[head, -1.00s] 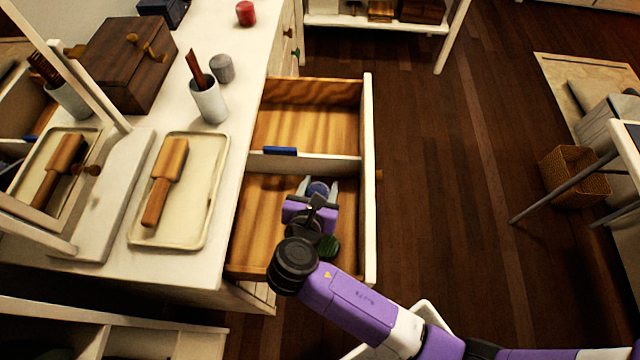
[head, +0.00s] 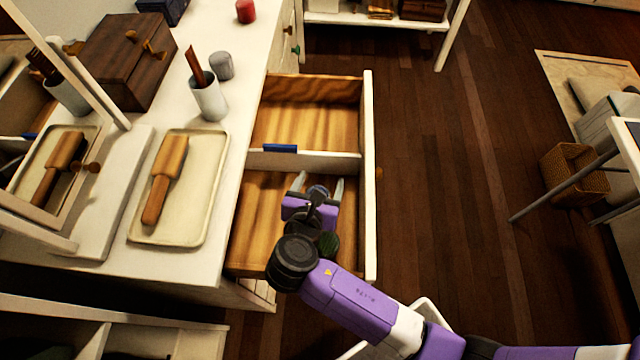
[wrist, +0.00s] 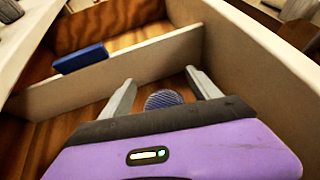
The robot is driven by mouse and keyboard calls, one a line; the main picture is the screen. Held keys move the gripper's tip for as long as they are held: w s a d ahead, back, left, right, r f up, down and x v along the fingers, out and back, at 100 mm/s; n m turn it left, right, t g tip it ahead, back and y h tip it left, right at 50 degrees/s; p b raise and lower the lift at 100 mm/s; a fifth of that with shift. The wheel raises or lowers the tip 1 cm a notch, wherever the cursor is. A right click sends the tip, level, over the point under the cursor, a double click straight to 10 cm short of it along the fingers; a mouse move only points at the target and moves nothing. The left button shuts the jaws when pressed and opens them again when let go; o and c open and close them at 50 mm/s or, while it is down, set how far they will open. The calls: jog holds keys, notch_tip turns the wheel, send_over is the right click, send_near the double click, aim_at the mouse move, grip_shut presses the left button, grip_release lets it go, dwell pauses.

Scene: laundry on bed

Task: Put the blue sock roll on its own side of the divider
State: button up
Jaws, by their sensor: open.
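The blue sock roll (head: 317,191) is in the near compartment of the open drawer, partly hidden by my gripper. In the wrist view, the sock roll (wrist: 164,99) shows between the two fingers, with a gap on each side. My gripper (head: 320,183) is open over the near compartment, with its fingers pointing toward the divider (head: 330,163). The wrist view also shows my gripper (wrist: 160,84) and the divider (wrist: 112,80) beyond the fingertips. A blue marker (head: 280,148) is on the divider's top edge toward the left. The far compartment (head: 305,125) looks empty.
A dark green roll (head: 329,244) lies in the near compartment, partly behind my wrist. The drawer's white front wall (head: 369,200) stands close to the right of my gripper. On the dresser are a tray (head: 205,190) with a brush, a cup (head: 208,100) and a wooden box (head: 125,60).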

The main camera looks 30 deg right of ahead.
jog(key=v, duration=1.2)
jog(key=shift+f+p, duration=0.2)
jog(key=shift+p, duration=0.2)
